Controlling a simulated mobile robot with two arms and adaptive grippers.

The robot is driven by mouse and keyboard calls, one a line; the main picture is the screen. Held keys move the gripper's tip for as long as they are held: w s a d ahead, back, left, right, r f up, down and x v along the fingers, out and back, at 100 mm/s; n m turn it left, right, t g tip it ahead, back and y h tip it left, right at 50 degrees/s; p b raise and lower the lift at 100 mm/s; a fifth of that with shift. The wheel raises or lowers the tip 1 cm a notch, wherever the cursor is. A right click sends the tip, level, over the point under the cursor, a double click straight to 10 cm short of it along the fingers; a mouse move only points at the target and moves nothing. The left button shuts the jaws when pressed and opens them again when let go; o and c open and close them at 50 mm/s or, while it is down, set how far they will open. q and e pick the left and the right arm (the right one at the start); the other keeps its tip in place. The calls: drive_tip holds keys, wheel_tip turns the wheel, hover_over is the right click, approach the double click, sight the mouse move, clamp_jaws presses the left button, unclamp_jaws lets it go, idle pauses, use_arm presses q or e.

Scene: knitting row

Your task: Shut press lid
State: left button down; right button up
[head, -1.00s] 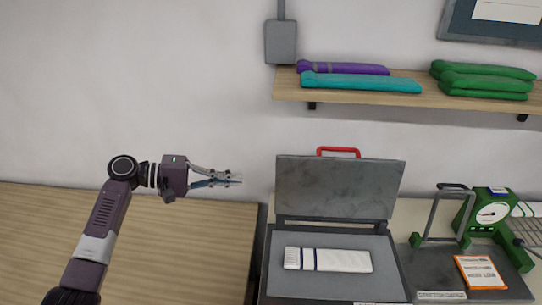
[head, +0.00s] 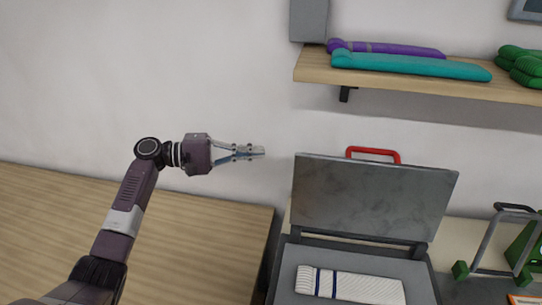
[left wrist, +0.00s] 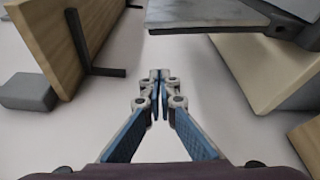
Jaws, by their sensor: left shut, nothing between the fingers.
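The press lid (head: 370,195) is a grey metal plate that stands raised at the back of the press, with a red handle (head: 373,153) on its top edge. The press bed (head: 405,271) lies below it, and a white sock with dark blue stripes (head: 350,285) lies flat on it. My left gripper (head: 262,152) is shut and empty, in the air to the left of the lid's upper left corner, apart from it. In the left wrist view the shut fingertips (left wrist: 159,78) point at the wall, with the lid's edge (left wrist: 205,14) at the top. My right gripper is out of view.
A wooden shelf (head: 420,83) above the press holds a purple sock (head: 390,49), a teal sock (head: 410,67) and green socks (head: 522,65). A green-footed frame (head: 497,245) stands right of the press. The wooden counter (head: 190,240) at left is bare.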

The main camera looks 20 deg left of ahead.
use_arm(q)
drive_tip(key=d+p, duration=0.7)
drive_tip(key=d, duration=0.1)
drive_tip(key=shift+d+r, duration=0.25)
drive_tip(key=shift+d, duration=0.05)
drive_tip(key=shift+w, duration=0.15)
